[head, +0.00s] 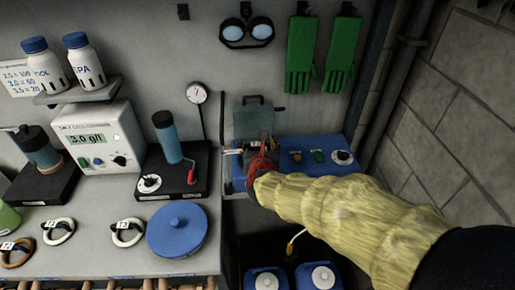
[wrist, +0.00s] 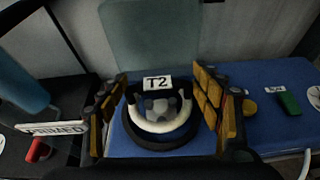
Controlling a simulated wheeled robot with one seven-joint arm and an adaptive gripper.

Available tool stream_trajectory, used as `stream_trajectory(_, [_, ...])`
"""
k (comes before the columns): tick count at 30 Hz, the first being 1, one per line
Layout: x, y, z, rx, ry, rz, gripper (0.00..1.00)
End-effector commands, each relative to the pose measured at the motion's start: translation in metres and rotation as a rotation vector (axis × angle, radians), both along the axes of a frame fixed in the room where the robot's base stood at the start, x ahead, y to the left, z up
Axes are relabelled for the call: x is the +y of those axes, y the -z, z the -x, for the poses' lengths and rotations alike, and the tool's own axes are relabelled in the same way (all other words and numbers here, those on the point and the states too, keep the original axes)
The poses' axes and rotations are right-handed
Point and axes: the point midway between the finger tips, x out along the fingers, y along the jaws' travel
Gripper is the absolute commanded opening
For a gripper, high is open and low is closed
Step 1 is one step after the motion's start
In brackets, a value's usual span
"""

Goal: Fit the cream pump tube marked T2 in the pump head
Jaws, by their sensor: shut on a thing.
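The cream pump tube (wrist: 160,126) is a U-shaped loop between my fingers in the wrist view, with a white T2 tag (wrist: 157,83) at its far side. My gripper (wrist: 162,108) is shut on it, one finger on each side. The tube lies over or around the dark pump head with grey rollers (wrist: 160,106); I cannot tell whether it is seated. The blue pump (head: 320,150) has its grey-green lid (head: 254,117) raised behind the head. In the head view my gripper (head: 262,152) is over the pump's left end and hides the tube.
Other tube loops lie on the bench at left: two cream (head: 58,231) (head: 127,233) and one tan (head: 17,253). A blue round lid (head: 178,230) is nearby. A black stand with a blue cylinder (head: 166,135) stands left of the pump. Blue containers (head: 266,280) sit below.

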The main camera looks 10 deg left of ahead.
Motion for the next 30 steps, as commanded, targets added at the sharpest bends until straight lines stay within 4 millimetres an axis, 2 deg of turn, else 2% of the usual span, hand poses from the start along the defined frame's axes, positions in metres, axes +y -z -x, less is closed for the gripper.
stream_trajectory(28, [0.000,0.012,0.000,0.000,-0.001,-0.001,0.27])
stream_trajectory(29, [0.000,0.012,0.000,0.000,0.000,-0.001,0.66])
stream_trajectory(30, [0.000,0.012,0.000,0.000,0.000,-0.001,0.69])
